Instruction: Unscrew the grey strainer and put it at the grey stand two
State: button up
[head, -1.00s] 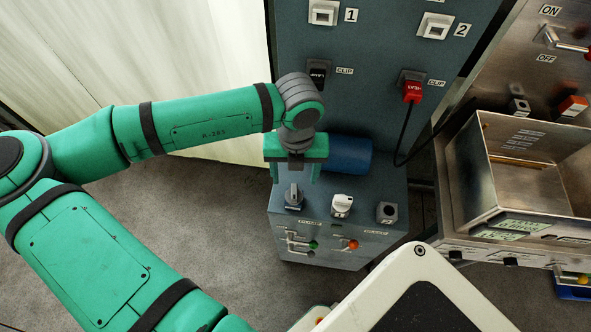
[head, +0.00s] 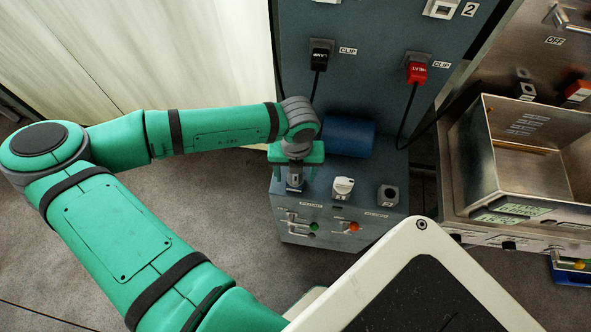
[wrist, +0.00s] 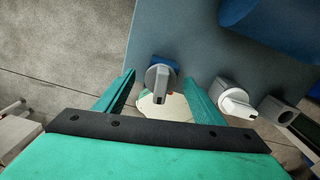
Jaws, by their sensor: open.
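The grey strainer (head: 295,187), a grey piece with a flat upright grip, stands on the top of the low blue-grey cabinet (head: 330,222). It also shows in the wrist view (wrist: 159,80), with a blue patch behind its base. My gripper (head: 296,173) is right above it, partly hiding it in the head view. In the wrist view my gripper (wrist: 160,84) is open, with one finger on each side of the strainer and gaps visible. A grey stand with a dark, empty-looking opening (head: 388,194) is at the cabinet's right; its number is unreadable.
A white-grey knobbed piece (head: 343,187) stands between the strainer and the empty stand. A blue cylinder (head: 349,137) lies behind. Small levers with green and orange ends (head: 314,226) are on the cabinet front. A metal tray (head: 530,160) is at the right.

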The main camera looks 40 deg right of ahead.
jog(key=c, duration=1.1)
jog(key=o, duration=1.1)
jog(key=shift+r, duration=0.15)
